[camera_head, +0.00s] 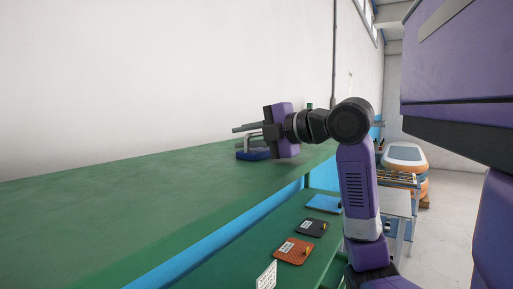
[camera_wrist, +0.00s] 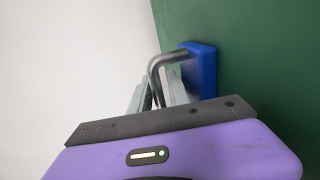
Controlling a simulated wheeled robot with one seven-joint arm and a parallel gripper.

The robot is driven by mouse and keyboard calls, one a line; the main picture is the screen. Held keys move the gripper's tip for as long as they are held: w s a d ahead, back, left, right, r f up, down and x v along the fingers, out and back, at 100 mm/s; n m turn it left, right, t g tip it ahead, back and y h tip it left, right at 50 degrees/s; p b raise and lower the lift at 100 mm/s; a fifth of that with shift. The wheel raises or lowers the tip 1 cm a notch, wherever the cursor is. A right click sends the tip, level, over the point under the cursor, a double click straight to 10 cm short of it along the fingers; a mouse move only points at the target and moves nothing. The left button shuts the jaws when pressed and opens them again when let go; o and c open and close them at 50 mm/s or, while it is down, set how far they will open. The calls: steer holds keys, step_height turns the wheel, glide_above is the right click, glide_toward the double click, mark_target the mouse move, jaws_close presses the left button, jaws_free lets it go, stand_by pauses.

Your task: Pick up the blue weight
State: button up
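The blue weight (camera_head: 253,155) is a flat blue block with a bent grey metal handle, and it rests on the green upper shelf. In the wrist view its block (camera_wrist: 203,72) is at upper centre, against the green surface, with the handle (camera_wrist: 155,68) bending back toward me. My gripper (camera_head: 246,131) is level with the handle, just above the block. In the wrist view my gripper's grey fingers (camera_wrist: 157,97) stand apart on either side of the handle. No firm grip on the handle shows. The handle's near end is hidden behind the gripper's dark edge.
A white wall (camera_head: 150,80) stands behind the green upper shelf (camera_head: 130,210), which is otherwise bare. A lower shelf holds an orange board (camera_head: 293,252), a black board (camera_head: 311,228) and a blue one (camera_head: 323,203). Inflatable boards (camera_head: 404,155) are stacked at the right, beyond my arm.

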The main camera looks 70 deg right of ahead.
jaws_close()
stand_by(1.4)
